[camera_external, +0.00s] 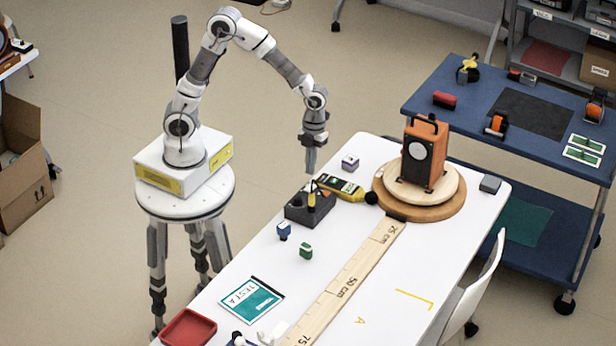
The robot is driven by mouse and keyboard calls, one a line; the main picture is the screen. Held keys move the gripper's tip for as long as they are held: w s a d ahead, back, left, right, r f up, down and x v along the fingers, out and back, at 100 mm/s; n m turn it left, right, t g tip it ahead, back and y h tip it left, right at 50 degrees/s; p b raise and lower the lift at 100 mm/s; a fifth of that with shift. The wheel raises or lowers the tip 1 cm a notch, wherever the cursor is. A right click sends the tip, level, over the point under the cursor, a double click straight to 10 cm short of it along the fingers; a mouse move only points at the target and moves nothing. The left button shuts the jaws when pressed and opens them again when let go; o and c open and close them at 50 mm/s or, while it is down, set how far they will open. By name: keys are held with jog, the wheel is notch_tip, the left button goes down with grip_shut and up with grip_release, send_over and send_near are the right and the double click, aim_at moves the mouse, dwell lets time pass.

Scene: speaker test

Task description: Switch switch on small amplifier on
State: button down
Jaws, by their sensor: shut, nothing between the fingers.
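A small dark grey box (297,214), which looks like the small amplifier, sits on the white table near its left edge. A small upright yellow and black piece (311,201) shows at its top; I cannot tell whether this is the switch. The switch itself and its position are too small to make out. My gripper (310,172) points down above the back of the box, with a gap below its fingertips. It is shut and empty.
An orange speaker (424,155) stands on a round wooden base (447,205). Small blue (284,231) and green (305,251) blocks lie in front. A long ruler (345,285) crosses the table.

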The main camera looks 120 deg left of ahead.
aim_at(308, 189)
jog(key=f, duration=0.3)
jog(key=f+b, duration=0.1)
jog(key=f, duration=0.1)
jog(key=shift+d, duration=0.35)
jog(key=shift+d+f, duration=0.15)
jog(key=shift+f, duration=0.1)
jog(key=shift+a+r, duration=0.1)
jog(key=shift+a, duration=0.75)
